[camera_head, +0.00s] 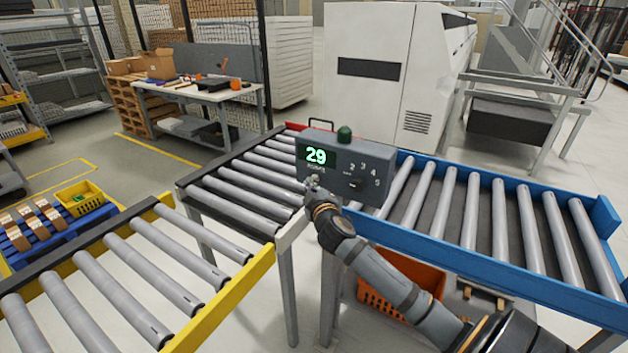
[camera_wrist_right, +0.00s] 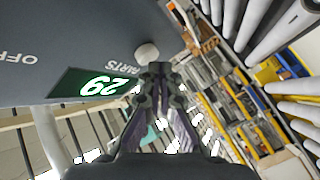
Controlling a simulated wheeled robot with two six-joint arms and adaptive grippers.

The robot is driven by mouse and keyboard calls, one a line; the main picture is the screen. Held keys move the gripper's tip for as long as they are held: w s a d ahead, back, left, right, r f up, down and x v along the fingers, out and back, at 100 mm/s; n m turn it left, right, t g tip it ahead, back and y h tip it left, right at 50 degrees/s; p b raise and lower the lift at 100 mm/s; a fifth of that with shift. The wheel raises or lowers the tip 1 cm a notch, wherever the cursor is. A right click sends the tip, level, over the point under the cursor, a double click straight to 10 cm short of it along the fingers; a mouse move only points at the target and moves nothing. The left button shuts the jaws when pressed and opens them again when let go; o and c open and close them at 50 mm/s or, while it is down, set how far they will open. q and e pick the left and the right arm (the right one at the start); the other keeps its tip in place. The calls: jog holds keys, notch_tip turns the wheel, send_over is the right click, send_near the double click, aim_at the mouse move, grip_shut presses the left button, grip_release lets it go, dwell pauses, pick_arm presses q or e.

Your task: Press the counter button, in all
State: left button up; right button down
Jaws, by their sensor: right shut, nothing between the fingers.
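The grey counter box (camera_head: 328,150) stands at the roller conveyors, its display (camera_head: 316,156) reading 29 in green. A dial (camera_head: 356,184) with numbers around it is at the right of its face, and a green dome (camera_head: 345,133) is on top. My right gripper (camera_head: 313,181) is shut and empty, its tips at the face just below the display. In the wrist view, a pale round button (camera_wrist_right: 146,52) sticks out from the box beside the shut fingertips (camera_wrist_right: 158,72); I cannot tell whether they touch. My left gripper is out of view.
A yellow-edged roller conveyor (camera_head: 228,300) lies at the left and a blue-edged one (camera_head: 480,262) at the right. An orange crate (camera_head: 400,285) is below the blue one. A workbench (camera_head: 205,95) and a white machine (camera_head: 370,110) stand behind.

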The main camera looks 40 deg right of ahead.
jog(key=shift+w+d, duration=0.2)
jog(key=shift+d, duration=0.25)
dwell(0.6)
jog(key=shift+a, duration=0.1)
jog(key=shift+s+a, duration=0.4)
jog(key=shift+a, duration=0.35)
jog(key=shift+a, duration=0.1)
jog(key=shift+s+a, duration=0.3)
jog(key=shift+a, duration=0.45)
jog(key=shift+s+a, duration=0.35)
jog(key=shift+a, duration=0.4)
jog(key=shift+s+a, duration=0.3)
jog(key=shift+a, duration=0.45)
